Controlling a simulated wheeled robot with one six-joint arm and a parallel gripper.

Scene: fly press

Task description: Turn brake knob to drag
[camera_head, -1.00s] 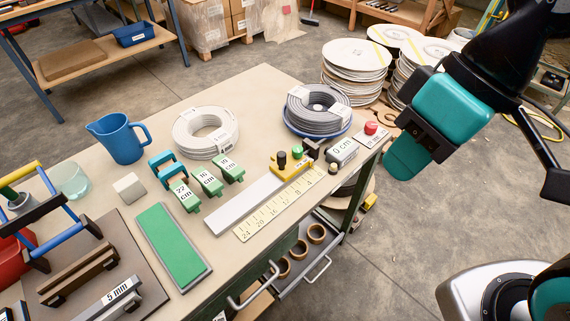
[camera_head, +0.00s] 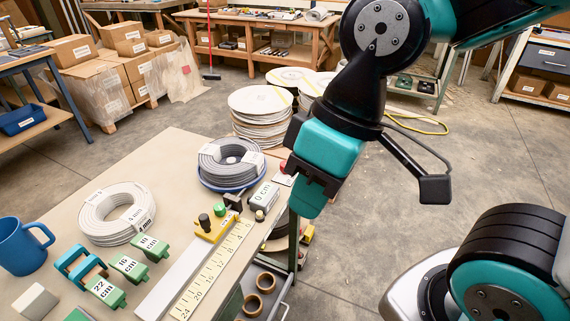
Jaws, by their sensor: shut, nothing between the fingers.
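No knob in view is legibly marked as the brake knob, and no drag mark can be read. A yellow block (camera_head: 216,228) on the table carries a black knob (camera_head: 204,221) and a green knob (camera_head: 219,208). A small pale-topped knob (camera_head: 260,215) stands by the table's right edge, in front of the grey box labelled 0 cm (camera_head: 264,195). A grey wire coil (camera_head: 230,152) sits on a blue round holder (camera_head: 203,181) behind them. My gripper (camera_head: 308,206) is shut and empty, pointing down, right of these things in the picture. It partly covers the table's right corner area.
A red button (camera_head: 283,167) is close left of my gripper. A white coil (camera_head: 116,213), green blocks (camera_head: 129,267) with cm labels, a ruler (camera_head: 214,268) and a blue jug (camera_head: 20,246) are on the table. Cable reels (camera_head: 262,104) stand behind. Floor at right is open.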

